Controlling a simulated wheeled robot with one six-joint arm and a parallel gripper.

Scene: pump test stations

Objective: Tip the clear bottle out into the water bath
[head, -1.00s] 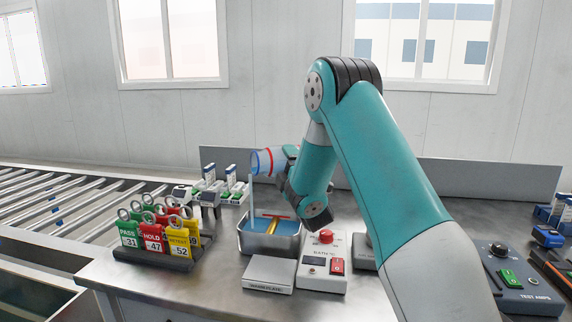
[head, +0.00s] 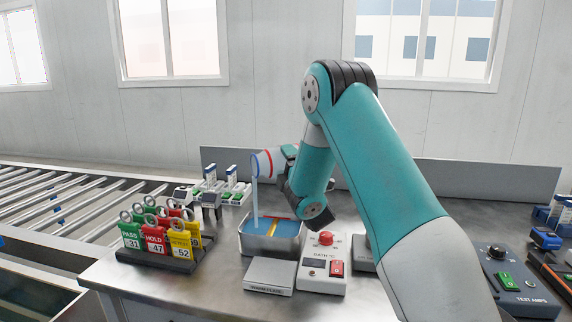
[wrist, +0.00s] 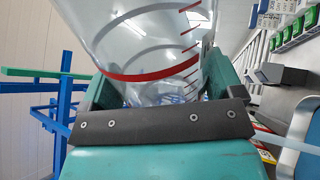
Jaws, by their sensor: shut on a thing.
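The clear bottle (head: 264,163) has a red band and is held on its side, its mouth to the left, above the left part of the water bath. A pale stream (head: 255,205) falls from its mouth into the bath. The water bath (head: 272,252) is a metal tub with blue water and a yellow bar in it. My gripper (wrist: 165,88) is shut on the bottle. In the head view my arm hides part of the grip.
A rack of PASS, HOLD and RETEST tags (head: 158,243) stands left of the bath. A bath control box (head: 322,265) with a red knob and a flat plate (head: 268,276) stand in front. Small devices (head: 210,195) stand behind left. A roller conveyor (head: 60,200) runs at far left.

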